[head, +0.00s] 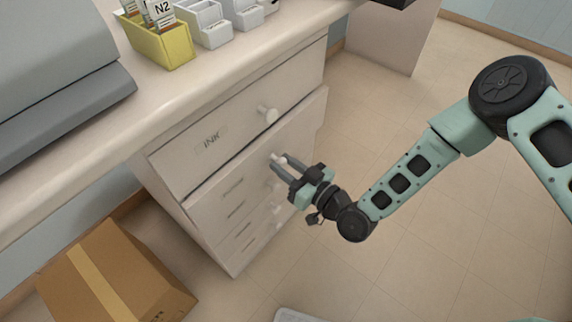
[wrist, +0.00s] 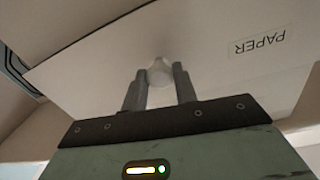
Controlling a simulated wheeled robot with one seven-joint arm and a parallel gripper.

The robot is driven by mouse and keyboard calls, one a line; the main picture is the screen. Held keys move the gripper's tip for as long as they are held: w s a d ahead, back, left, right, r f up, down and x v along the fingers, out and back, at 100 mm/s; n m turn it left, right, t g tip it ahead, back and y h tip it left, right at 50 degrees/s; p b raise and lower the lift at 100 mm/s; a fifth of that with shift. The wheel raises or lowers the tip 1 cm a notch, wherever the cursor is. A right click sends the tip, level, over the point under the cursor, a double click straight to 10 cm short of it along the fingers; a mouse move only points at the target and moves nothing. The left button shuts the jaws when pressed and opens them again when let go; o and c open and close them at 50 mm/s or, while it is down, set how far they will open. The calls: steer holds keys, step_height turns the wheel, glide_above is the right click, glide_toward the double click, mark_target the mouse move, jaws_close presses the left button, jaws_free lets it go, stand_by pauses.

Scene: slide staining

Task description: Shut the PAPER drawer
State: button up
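The PAPER drawer (wrist: 215,45) stands out a little from the cabinet, just below the INK drawer (head: 240,118). Its label reads upside down in the wrist view, and its front (head: 313,118) shows in the head view. Its pale round knob (wrist: 160,72) sits between the two fingertips of my gripper (wrist: 159,78). In the head view my gripper (head: 278,163) reaches the drawer front from the right and hides part of the lower knobs.
Lower drawers (head: 236,213) look shut. A cardboard box (head: 125,275) stands on the floor left of the cabinet. The counter (head: 165,105) overhangs the drawers and bears a yellow rack (head: 165,52) and white containers (head: 212,30). The tiled floor to the right is clear.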

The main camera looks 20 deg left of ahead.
jaws_close()
steer(key=shift+b+x, duration=0.5)
steer(key=shift+x, duration=0.65)
steer(key=shift+w+a, duration=0.1)
steer(key=shift+a, duration=0.1)
steer(key=o, duration=1)
jaws_free()
steer(key=shift+c, duration=0.2)
steer(key=p+v, duration=0.1)
steer(key=v, duration=1.6)
steer(key=shift+r, duration=0.1)
